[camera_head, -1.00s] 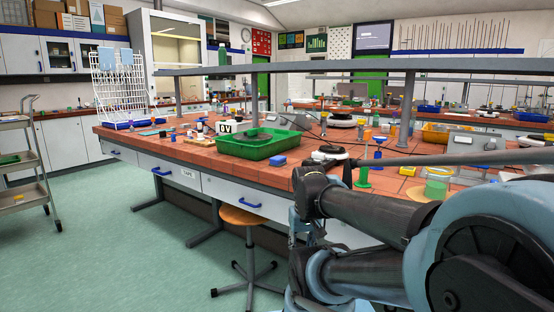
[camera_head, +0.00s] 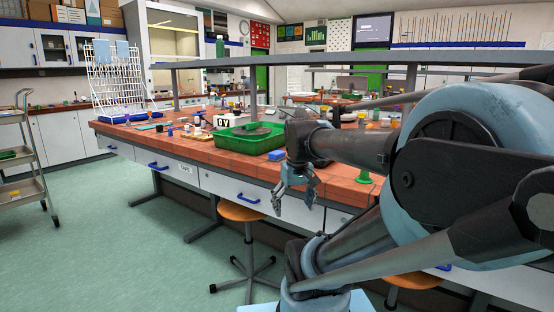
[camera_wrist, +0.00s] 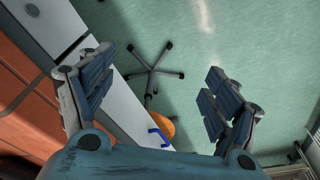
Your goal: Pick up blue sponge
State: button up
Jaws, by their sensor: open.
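The blue sponge (camera_head: 277,155) is a small blue block on the red tiled bench (camera_head: 222,162), near its front edge and just right of the green tray. My gripper (camera_head: 293,207) hangs in front of the bench edge, below and slightly right of the sponge, pointing down. It is open and empty. In the wrist view my gripper's fingers (camera_wrist: 155,100) are spread wide over the floor, the drawer fronts and a stool. The sponge does not show in the wrist view.
The green tray (camera_head: 236,144) holds dark items. A grey shelf rail (camera_head: 335,60) on posts runs above the bench. A stool (camera_head: 240,213) stands in front of the drawers. A green stand (camera_head: 364,178) is on the bench to the right.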

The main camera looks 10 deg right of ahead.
jog(key=w+d+r+n+g, duration=0.1)
jog(key=w+r+n, duration=0.3)
jog(key=w+r, duration=1)
jog(key=w+d+r+n, duration=0.1)
jog(key=w+r+n, duration=0.2)
jog(key=w+r, duration=1.1)
send_over(277, 152)
jog(key=shift+y, duration=0.4)
jog(key=f, duration=1.4)
jog(key=shift+w+d, duration=0.15)
jog(key=shift+d, duration=0.25)
jog(key=shift+a+f, duration=0.15)
jog(key=shift+f, duration=1.25)
jog(key=shift+a+f, duration=0.15)
jog(key=shift+f, duration=1.25)
jog(key=c, duration=1)
notch_tip(277, 152, up, 10)
jog(key=shift+r, duration=0.1)
